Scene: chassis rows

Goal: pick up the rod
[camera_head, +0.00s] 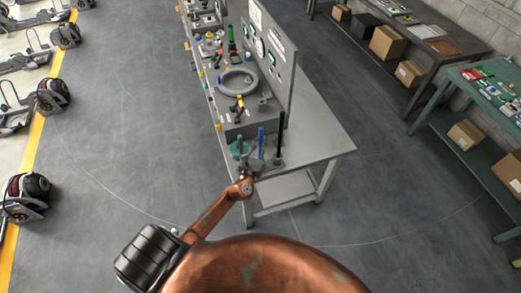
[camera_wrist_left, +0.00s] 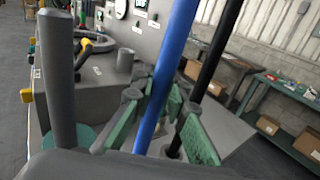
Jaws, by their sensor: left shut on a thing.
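Three upright rods stand near the front end of the grey workbench. The blue rod (camera_head: 261,140) is in the middle; it shows large and slightly tilted in the left wrist view (camera_wrist_left: 168,75). A black rod (camera_head: 280,128) is to its right and a grey rod (camera_head: 239,143) to its left. My left gripper (camera_head: 257,164) is at the lower part of the blue rod. In the left wrist view its green-padded fingers (camera_wrist_left: 162,112) are on either side of the blue rod, shut on it. The rod's lower end is hidden. My right gripper is not in view.
The workbench (camera_head: 318,135) carries a grey ring (camera_head: 238,81), several small parts and an upright panel (camera_head: 268,50). A teal disc (camera_wrist_left: 82,138) lies by the grey rod. Shelved tables with cardboard boxes (camera_head: 388,43) stand at the right. Floor around the bench is clear.

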